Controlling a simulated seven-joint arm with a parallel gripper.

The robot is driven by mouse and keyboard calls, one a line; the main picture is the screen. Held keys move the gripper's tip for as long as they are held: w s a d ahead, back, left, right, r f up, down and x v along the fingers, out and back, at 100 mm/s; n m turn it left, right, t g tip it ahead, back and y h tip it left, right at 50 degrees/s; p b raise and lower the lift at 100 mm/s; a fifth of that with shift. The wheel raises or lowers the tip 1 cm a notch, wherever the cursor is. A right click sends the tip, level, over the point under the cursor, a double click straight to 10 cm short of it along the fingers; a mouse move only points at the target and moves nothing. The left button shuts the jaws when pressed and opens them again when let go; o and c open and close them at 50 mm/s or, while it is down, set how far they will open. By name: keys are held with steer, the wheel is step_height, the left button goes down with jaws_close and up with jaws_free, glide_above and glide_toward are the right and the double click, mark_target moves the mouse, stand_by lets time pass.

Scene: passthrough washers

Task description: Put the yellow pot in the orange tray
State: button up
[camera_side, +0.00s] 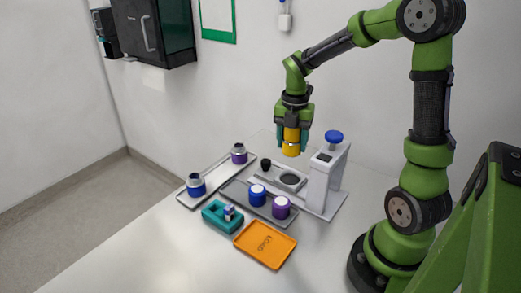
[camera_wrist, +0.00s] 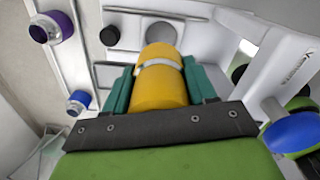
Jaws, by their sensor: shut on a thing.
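The yellow pot (camera_side: 291,142) is held in my gripper (camera_side: 292,138), above the grey device at the back of the table. In the wrist view the yellow pot (camera_wrist: 160,83) sits between the two teal fingers of my gripper (camera_wrist: 160,88), with a pale band near its far end. The fingers are shut on it. The orange tray (camera_side: 280,250) lies flat at the front of the table, below and left of the pot in the side view. No pot is on it, and dark lettering marks its surface. The tray is not seen in the wrist view.
A white device with a blue knob (camera_side: 334,137) stands just right of my gripper. A dark grey tray (camera_side: 236,190) holds a blue pot (camera_side: 257,195) and a purple pot (camera_side: 281,208). A long pale tray (camera_side: 215,177) holds two more pots. A teal holder (camera_side: 215,217) sits beside the orange tray.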

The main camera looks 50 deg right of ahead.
mark_target(291, 130)
steer(key=shift+r, duration=1.5)
steer(key=shift+w+a, duration=0.15)
steer(key=shift+a, duration=0.2)
steer(key=s+a+f+n, duration=0.2)
steer(key=a+n, duration=0.1)
steer(key=a, duration=0.4)
steer(key=s+a+f+n, duration=0.3)
steer(key=a, duration=0.4)
steer(key=s+a+f+n, duration=0.2)
steer(key=a+n, duration=0.1)
steer(key=a, duration=0.4)
step_height(291, 130, down, 7)
steer(key=shift+f, duration=0.1)
steer(key=o, duration=1.2)
steer(key=shift+f, duration=0.1)
